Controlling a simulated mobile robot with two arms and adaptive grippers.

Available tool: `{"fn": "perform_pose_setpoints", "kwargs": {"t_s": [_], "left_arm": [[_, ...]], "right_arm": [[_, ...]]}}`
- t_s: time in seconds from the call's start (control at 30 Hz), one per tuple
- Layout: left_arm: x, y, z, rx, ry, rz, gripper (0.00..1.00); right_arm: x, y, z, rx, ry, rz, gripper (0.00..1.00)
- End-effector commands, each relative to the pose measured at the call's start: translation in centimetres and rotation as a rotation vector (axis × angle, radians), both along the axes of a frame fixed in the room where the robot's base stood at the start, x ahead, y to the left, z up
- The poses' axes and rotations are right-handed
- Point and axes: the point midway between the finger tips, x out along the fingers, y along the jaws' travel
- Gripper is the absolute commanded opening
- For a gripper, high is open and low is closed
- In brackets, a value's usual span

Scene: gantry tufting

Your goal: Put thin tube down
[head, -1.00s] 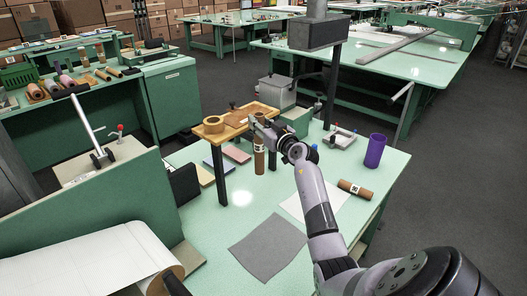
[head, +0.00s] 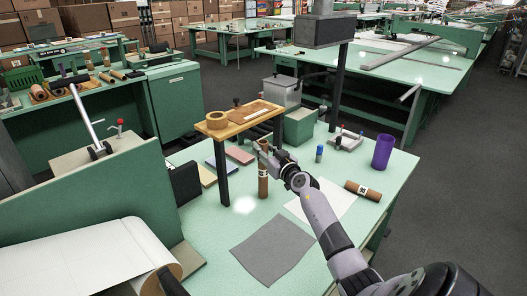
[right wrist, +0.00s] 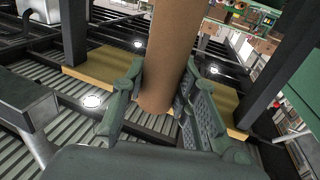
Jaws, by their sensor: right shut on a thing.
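A thin brown tube (head: 263,183) stands upright in my right gripper (head: 264,158), beside the small wooden stand and over the green table. The right gripper is shut around its upper part. In the right wrist view the tube (right wrist: 172,50) runs between the two dark fingers (right wrist: 160,98). I cannot tell whether its lower end touches the tabletop. My left gripper is not in view.
A brown tube (head: 362,190) lies to the right, near a purple cylinder (head: 383,152). A grey sheet (head: 272,250) lies in front. Green tabletop (head: 225,215) is bare between them.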

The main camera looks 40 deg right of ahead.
Motion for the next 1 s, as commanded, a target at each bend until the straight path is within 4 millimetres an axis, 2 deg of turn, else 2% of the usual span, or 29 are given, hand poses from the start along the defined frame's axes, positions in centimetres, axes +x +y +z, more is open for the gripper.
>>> {"fn": "perform_pose_setpoints", "kwargs": {"t_s": [0.13,0.17,0.43,0.83,1.0], "left_arm": [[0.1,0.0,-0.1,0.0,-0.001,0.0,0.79],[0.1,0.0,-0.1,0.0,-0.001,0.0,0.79],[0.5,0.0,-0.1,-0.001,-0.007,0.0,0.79],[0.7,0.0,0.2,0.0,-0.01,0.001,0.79],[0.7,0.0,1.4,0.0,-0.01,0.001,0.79]], "right_arm": [[0.0,0.0,-0.3,0.003,-0.001,0.0,0.0],[0.0,0.0,-0.4,0.002,0.0,0.001,0.28],[0.0,0.0,-0.3,0.001,0.0,0.001,0.46],[0.0,0.0,0.2,-0.002,-0.001,0.0,0.47],[-2.9,0.6,0.2,0.001,0.002,0.0,0.47]]}}
